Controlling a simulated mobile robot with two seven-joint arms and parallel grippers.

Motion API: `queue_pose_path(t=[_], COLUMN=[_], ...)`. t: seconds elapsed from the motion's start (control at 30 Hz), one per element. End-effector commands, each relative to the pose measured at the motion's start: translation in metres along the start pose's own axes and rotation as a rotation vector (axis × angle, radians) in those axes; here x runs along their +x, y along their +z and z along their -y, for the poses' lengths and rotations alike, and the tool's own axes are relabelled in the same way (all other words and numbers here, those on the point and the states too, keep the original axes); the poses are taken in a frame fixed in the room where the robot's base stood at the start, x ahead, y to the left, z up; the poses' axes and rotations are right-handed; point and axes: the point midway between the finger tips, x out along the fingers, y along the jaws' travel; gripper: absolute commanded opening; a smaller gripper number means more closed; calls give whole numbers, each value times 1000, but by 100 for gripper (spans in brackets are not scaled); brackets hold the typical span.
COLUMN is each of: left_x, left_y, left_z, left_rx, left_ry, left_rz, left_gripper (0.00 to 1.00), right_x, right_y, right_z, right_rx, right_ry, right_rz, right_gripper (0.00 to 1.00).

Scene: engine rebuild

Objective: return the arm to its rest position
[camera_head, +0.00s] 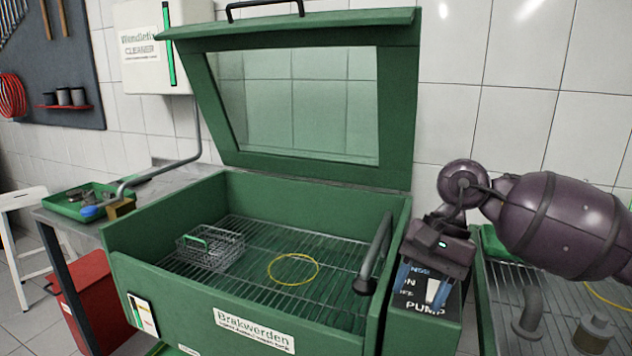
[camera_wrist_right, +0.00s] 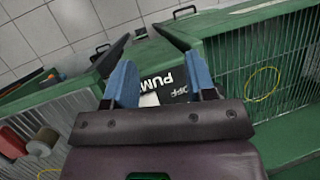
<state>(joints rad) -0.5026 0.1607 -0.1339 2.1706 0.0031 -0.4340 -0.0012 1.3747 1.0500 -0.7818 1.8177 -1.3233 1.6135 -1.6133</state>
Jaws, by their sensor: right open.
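My right arm (camera_head: 560,222) is purple and comes in from the right in the head view. Its right gripper (camera_head: 425,290) points down in front of the pump switch box (camera_head: 432,325) at the right of the washer. In the right wrist view, the right gripper (camera_wrist_right: 160,80) has its two blue-padded fingers apart with nothing between them. The black PUMP panel (camera_wrist_right: 175,85) shows beyond and between the fingers. Whether the fingers touch the box cannot be told. My left gripper is not in view.
The green parts washer (camera_head: 160,250) has its glazed lid (camera_head: 295,100) raised. A wire basket (camera_head: 210,250) and a yellow ring (camera_head: 293,269) lie on its grate. A spout (camera_head: 376,250) stands near the gripper. A rack with grey parts (camera_head: 530,310) is below my arm.

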Motion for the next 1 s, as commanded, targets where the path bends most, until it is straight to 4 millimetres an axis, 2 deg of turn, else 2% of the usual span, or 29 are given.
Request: queue_pose_path(t=[0.37,0.6,0.8,1.0], left_x=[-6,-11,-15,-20], left_y=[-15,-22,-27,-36], left_z=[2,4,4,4], left_rx=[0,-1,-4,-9], left_ry=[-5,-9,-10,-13], left_rz=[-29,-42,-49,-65], left_gripper=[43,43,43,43], right_x=[51,76,82,81], right_y=[46,87,108,110], right_z=[18,32,37,31], right_rx=[207,496,807,1148], right_ry=[-204,-379,-501,-586], right_rz=[320,683,1037,1411], right_gripper=[51,51,51,51])
